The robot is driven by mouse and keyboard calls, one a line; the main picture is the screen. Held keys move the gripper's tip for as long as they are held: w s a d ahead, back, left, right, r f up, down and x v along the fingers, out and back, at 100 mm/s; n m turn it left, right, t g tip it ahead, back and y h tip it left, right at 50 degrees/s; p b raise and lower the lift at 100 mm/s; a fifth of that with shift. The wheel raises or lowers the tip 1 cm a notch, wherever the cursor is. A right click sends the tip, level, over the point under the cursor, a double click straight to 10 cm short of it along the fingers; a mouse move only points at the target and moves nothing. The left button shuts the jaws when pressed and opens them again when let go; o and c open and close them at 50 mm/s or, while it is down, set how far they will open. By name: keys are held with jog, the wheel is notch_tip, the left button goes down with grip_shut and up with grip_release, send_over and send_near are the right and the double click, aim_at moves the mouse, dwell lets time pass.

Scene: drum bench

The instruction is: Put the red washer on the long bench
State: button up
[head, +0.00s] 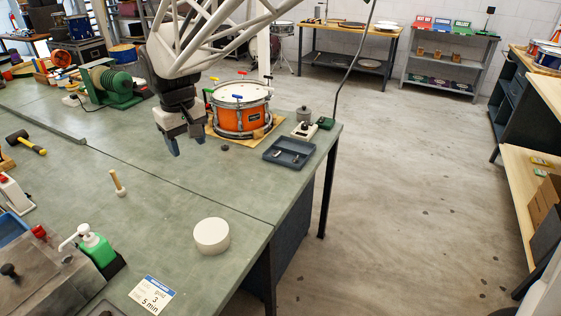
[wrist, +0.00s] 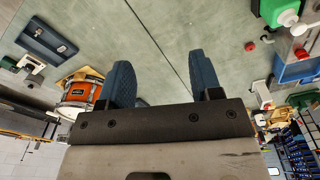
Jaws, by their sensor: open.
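A small red piece (head: 38,231) shows at the left beside the grey box in the head view. In the wrist view, a small red piece (wrist: 250,46) lies on the green worktop near the green bottle. I cannot tell for sure which is the red washer, or whether these are the same. The long green-topped bench (head: 150,215) fills the left and middle; I cannot tell whether this is the long bench. My gripper (head: 185,143) is open and empty above its far half, left of the orange drum. Its blue fingers (wrist: 163,78) are apart in the wrist view.
An orange drum (head: 241,118) and a dark tray (head: 289,148) stand near the right edge. A white round block (head: 211,235), wooden-handled tool (head: 118,183) and green pump bottle (head: 96,247) are nearer. The worktop's middle is mostly clear. A low wooden bench (head: 520,190) stands at right.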

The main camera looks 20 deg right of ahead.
jog(key=s+d+f+m+t, duration=0.1)
jog(key=s+d+m, duration=0.1)
jog(key=s+d, duration=0.8)
jog(key=s+d+f+m, duration=0.2)
jog(key=s+d, duration=0.8)
jog(key=s, duration=0.7)
jog(key=shift+s+d+f+m+t, duration=0.15)
jog(key=shift+s+f+m+t, duration=0.2)
jog(key=shift+m, duration=0.45)
jog(key=shift+w+r, duration=0.1)
jog(key=shift+w, duration=0.05)
jog(key=shift+o, duration=0.8)
jog(key=shift+w, duration=0.1)
